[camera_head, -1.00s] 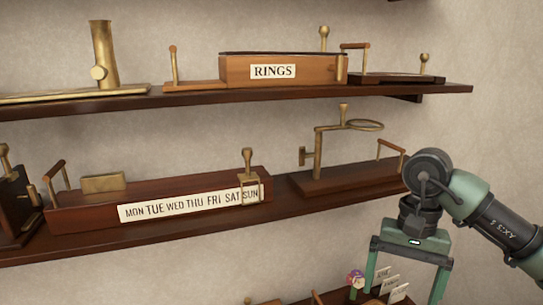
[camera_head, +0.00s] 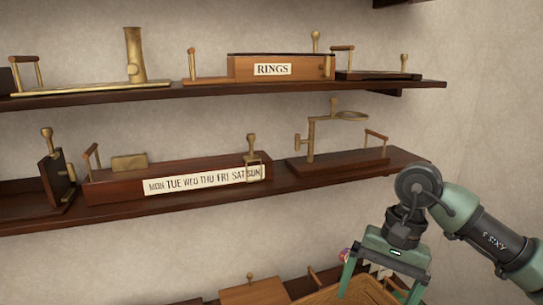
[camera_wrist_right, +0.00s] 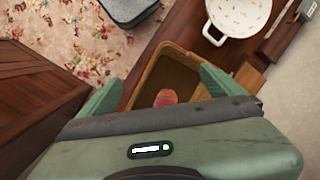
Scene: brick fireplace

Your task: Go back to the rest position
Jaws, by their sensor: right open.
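My right gripper (camera_head: 380,287) is at the lower right of the head view, with its two green fingers spread and pointing down. It also shows in the right wrist view (camera_wrist_right: 160,92), open, with nothing visibly clamped between the fingers. A tan wooden box (camera_head: 333,292) is below the gripper in the head view. In the wrist view the box (camera_wrist_right: 148,72) lies beyond the fingers, with a reddish rounded object (camera_wrist_right: 165,98) in or over it, partly hidden by the gripper body. My left gripper is not in view.
An upper shelf (camera_head: 210,91) holds a RINGS box (camera_head: 240,67) and brass fittings. A lower shelf (camera_head: 230,201) holds a weekday-labelled block (camera_head: 115,193) and a brass stand (camera_head: 311,140). The wrist view shows a white pot (camera_wrist_right: 240,14), a dark wooden chest (camera_wrist_right: 35,100) and a floral rug (camera_wrist_right: 70,40).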

